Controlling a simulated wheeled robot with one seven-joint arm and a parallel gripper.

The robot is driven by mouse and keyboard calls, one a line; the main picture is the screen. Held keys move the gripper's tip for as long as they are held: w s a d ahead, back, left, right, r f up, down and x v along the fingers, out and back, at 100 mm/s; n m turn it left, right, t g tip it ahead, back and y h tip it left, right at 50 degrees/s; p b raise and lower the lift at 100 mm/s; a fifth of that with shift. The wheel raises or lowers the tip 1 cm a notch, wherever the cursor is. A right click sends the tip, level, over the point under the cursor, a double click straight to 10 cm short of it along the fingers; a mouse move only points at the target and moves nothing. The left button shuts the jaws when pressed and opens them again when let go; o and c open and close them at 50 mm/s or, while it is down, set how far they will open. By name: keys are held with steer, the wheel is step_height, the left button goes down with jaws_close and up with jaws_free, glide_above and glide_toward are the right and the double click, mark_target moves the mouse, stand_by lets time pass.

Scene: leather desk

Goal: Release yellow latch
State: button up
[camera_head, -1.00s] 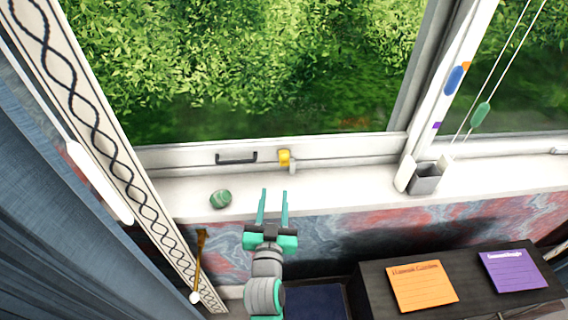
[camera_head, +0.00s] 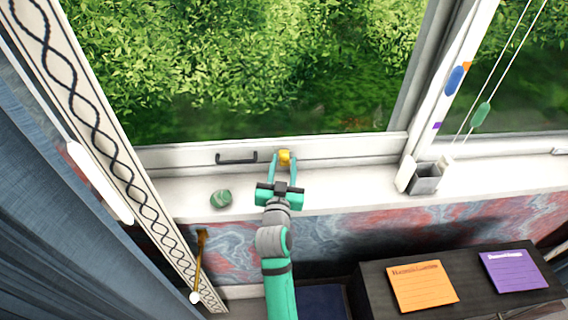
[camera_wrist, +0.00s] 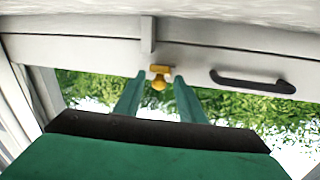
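The yellow latch (camera_head: 285,157) sits on the bottom rail of the window frame, right of the black handle. It also shows in the wrist view (camera_wrist: 160,76), just beyond and between my fingertips. My gripper (camera_head: 284,157) reaches up to the window with one teal finger on each side of the latch. In the wrist view my gripper (camera_wrist: 160,80) has its fingers apart, with a gap between each tip and the latch. Whether either finger touches the latch is not clear. The lower part of the latch is partly hidden in the head view.
The black handle (camera_head: 236,158) is on the same rail to the left. A green stone (camera_head: 220,198) lies on the white sill (camera_head: 340,188). A dark cabinet with orange (camera_head: 421,287) and purple (camera_head: 514,271) cards is lower right.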

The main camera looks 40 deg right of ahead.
steer(key=shift+w+d, duration=0.2)
steer(key=c, duration=0.8)
steer(key=shift+o, duration=0.2)
steer(key=shift+w+d+r+g+y, duration=0.1)
steer(key=shift+r+g+y, duration=0.5)
steer(key=shift+r+g, duration=0.15)
steer(key=shift+w+d+r+n+g+y, duration=0.15)
steer(key=shift+r+g+y, duration=0.1)
steer(key=shift+g+y, duration=0.3)
steer(key=shift+w+r+n+g+y, duration=0.15)
steer(key=shift+r+g+y, duration=0.1)
steer(key=shift+g+y, duration=0.3)
steer(key=shift+s, duration=0.1)
steer(key=shift+c, duration=0.2)
steer(key=o, duration=0.8)
